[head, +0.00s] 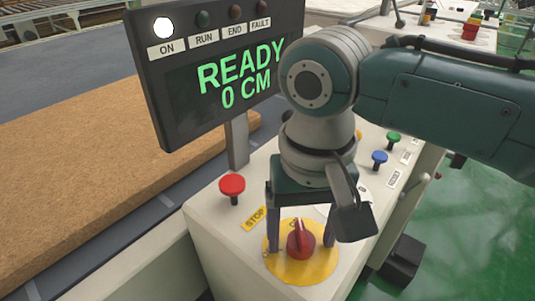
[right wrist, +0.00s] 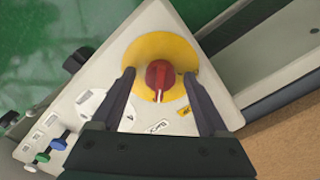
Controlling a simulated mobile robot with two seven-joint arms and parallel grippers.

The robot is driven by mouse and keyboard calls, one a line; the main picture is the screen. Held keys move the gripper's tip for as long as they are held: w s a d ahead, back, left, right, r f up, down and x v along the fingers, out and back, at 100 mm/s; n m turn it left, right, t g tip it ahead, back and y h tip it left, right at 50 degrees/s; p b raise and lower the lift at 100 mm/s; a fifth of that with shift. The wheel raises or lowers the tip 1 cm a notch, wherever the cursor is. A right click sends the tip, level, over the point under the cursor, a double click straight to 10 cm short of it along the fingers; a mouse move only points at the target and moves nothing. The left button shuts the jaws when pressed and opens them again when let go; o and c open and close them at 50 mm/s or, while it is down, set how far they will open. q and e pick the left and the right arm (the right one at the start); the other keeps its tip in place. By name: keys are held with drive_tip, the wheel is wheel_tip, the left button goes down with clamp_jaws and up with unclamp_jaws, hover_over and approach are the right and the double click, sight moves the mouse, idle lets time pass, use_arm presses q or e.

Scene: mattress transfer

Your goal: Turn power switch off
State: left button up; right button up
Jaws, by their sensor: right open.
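The power switch is a red rotary knob (head: 300,240) on a round yellow plate (head: 318,268), on the top of a white control console. In the right wrist view the knob (right wrist: 160,76) has a white pointer line toward the bottom of the picture. Small labels sit by the plate, too small to read surely. My right gripper (head: 302,243) points down over the knob, its fingers (right wrist: 159,75) apart on either side of it. A gap shows between each finger and the knob. My left gripper is not in view.
A display panel (head: 225,65) reads READY 0 CM, with its white ON lamp (head: 163,27) lit. A red mushroom button (head: 232,185) by the STOP label stands left of my gripper. Blue (head: 380,157) and green (head: 393,137) buttons stand behind. A brown mattress (head: 90,175) lies left.

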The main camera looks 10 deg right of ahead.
clamp_jaws()
idle(0.5)
drive_tip(key=shift+r+n+p, duration=0.2)
drive_tip(key=shift+n+p, duration=0.95)
drive_tip(key=shift+n, duration=0.15)
drive_tip(key=n+p, duration=0.2)
drive_tip(key=n, duration=0.2)
drive_tip(key=shift+f+n, duration=0.1)
drive_tip(key=shift+n, duration=0.2)
drive_tip(key=n+p, duration=0.1)
drive_tip(key=n, duration=0.8)
drive_tip(key=shift+p, duration=0.3)
drive_tip(key=shift+n, duration=1)
